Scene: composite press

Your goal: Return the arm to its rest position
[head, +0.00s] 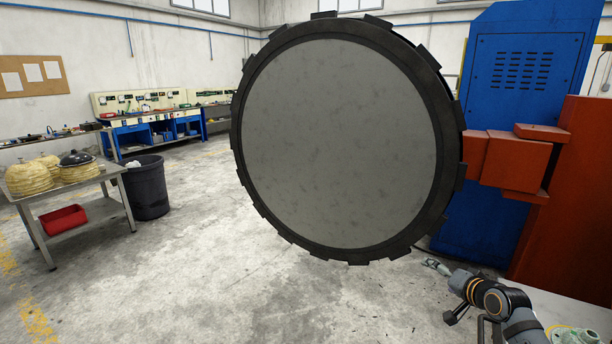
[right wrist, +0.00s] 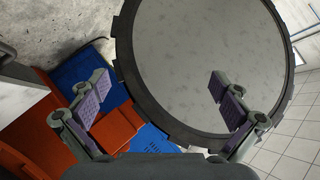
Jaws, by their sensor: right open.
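My right arm comes in from the lower right of the head view, and its gripper (head: 437,266) is small there, low beside the blue press. In the right wrist view my right gripper (right wrist: 160,85) is open, with its two purple-padded fingers wide apart and nothing between the pads. A large grey disc (head: 338,145) with a black toothed rim fills the middle of the head view. In the wrist view the disc (right wrist: 195,55) lies beyond the fingers, and the right finger overlaps it in the picture. I cannot tell what supports the disc. My left gripper is not in view.
A blue cabinet (head: 520,70) and orange-red blocks (head: 515,162) stand at the right, close to the arm. A metal table (head: 100,178) with yellowish domed parts and a dark bin (head: 146,188) stand at the left. The concrete floor between is clear.

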